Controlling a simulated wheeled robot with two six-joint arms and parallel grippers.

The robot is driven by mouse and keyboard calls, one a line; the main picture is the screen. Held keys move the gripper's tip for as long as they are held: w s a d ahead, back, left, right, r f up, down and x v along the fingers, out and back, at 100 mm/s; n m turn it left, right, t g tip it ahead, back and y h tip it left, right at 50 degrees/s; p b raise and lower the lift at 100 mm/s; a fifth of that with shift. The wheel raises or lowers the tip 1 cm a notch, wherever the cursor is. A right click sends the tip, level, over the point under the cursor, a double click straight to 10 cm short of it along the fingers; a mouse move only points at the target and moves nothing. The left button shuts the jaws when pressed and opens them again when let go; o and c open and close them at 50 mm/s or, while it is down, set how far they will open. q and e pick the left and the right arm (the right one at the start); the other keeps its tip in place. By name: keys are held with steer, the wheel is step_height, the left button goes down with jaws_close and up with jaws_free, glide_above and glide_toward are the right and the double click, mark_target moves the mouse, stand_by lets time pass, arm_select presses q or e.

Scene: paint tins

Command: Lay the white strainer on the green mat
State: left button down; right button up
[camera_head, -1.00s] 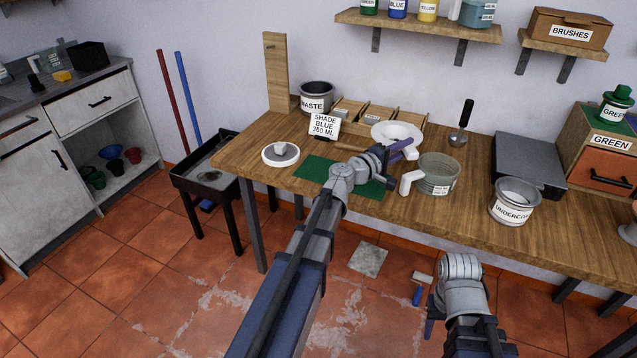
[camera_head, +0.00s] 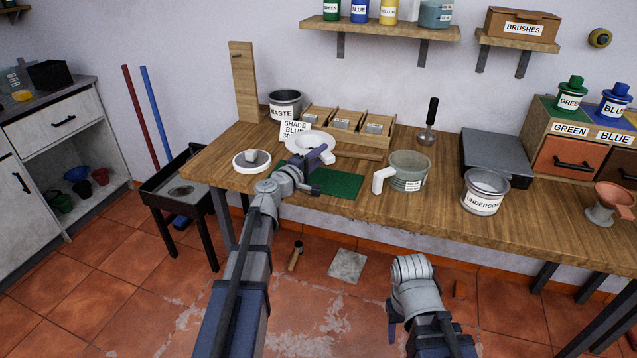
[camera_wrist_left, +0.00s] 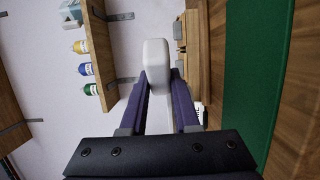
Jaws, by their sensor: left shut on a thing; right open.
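My left gripper (camera_head: 320,156) is shut on the handle of the white strainer (camera_head: 304,142). It holds the strainer above the table, behind the left part of the green mat (camera_head: 340,185). The left wrist view shows the strainer's pale handle (camera_wrist_left: 157,62) between the two purple fingers, with the mat (camera_wrist_left: 256,70) to the right. The strainer's bowl is not clearly seen there. The mat lies flat on the table, its left part hidden by my left arm. My right gripper (camera_head: 392,326) is low in front of the table, its jaws mostly hidden, open and away from the strainer.
A round white dish (camera_head: 252,166) stands left of the mat, and a grey-green jug (camera_head: 408,171) with a white handle stands right. The divided wooden box (camera_head: 362,142), SHADE BLUE card (camera_head: 292,129) and WASTE tin (camera_head: 286,103) are behind. The UNDERCOAT tin (camera_head: 484,192) is further right.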

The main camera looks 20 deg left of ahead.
arm_select(q)
steer(key=shift+f+b, duration=3.3)
steer(key=shift+f, duration=0.6)
steer(key=shift+r, duration=0.15)
steer(key=c, duration=0.6)
jaws_free()
steer(key=shift+c, duration=0.2)
steer(key=shift+r+p, duration=0.15)
steer(key=shift+p, duration=0.15)
steer(key=v, duration=1.2)
